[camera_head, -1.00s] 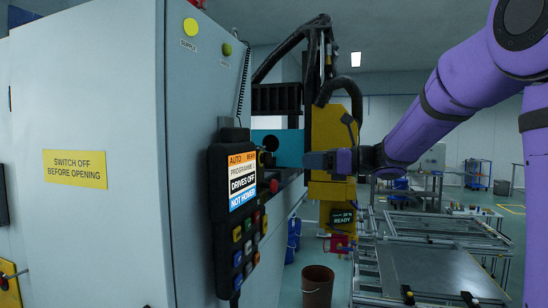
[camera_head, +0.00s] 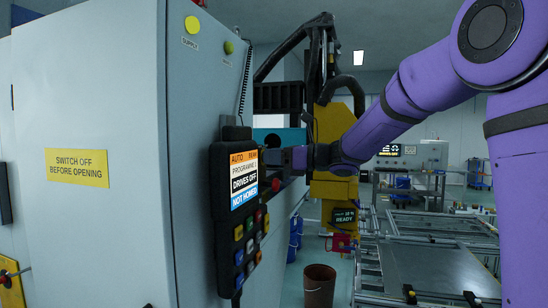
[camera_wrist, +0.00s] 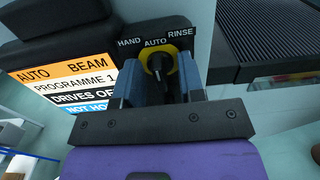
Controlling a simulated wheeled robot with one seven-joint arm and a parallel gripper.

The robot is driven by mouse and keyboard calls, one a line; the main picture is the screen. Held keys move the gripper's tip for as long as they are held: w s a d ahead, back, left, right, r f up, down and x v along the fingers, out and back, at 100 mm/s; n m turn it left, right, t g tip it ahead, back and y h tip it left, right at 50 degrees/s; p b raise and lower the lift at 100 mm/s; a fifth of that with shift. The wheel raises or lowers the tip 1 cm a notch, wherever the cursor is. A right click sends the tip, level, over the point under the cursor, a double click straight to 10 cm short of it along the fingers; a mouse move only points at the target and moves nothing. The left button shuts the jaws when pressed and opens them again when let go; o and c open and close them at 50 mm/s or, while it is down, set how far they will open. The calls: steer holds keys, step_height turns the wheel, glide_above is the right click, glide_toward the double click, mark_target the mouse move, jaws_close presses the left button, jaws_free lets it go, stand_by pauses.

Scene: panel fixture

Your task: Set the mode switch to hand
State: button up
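The mode switch (camera_wrist: 158,63) shows in the wrist view as a black knob on a yellow round plate, under the labels HAND, AUTO and RINSE. The knob appears to be in line with AUTO, the middle label. My gripper (camera_wrist: 160,78) is open, with one blue-grey finger on each side of the knob. Gaps show between knob and fingers; I cannot tell whether either touches. In the head view my gripper (camera_head: 287,158) is at the right side of the black control pendant (camera_head: 222,220), where the switch is mostly hidden.
The pendant's screen (camera_head: 243,180) reads AUTO, BEAM, PROGRAMME 1, DRIVES OFF, NOT HOMED. Coloured buttons lie below it. A grey cabinet (camera_head: 110,230) stands left, a yellow machine head (camera_head: 332,190) behind my gripper. A brown bucket (camera_head: 319,287) is on the floor.

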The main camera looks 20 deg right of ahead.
steer(key=c, duration=0.6)
steer(key=shift+o, duration=0.2)
steer(key=shift+n, duration=0.4)
steer(key=n, duration=0.3)
steer(key=shift+a, duration=0.1)
steer(key=n, duration=0.5)
steer(key=shift+f, duration=0.1)
steer(key=o, duration=0.6)
steer(key=shift+s, duration=0.1)
steer(key=shift+c, duration=0.2)
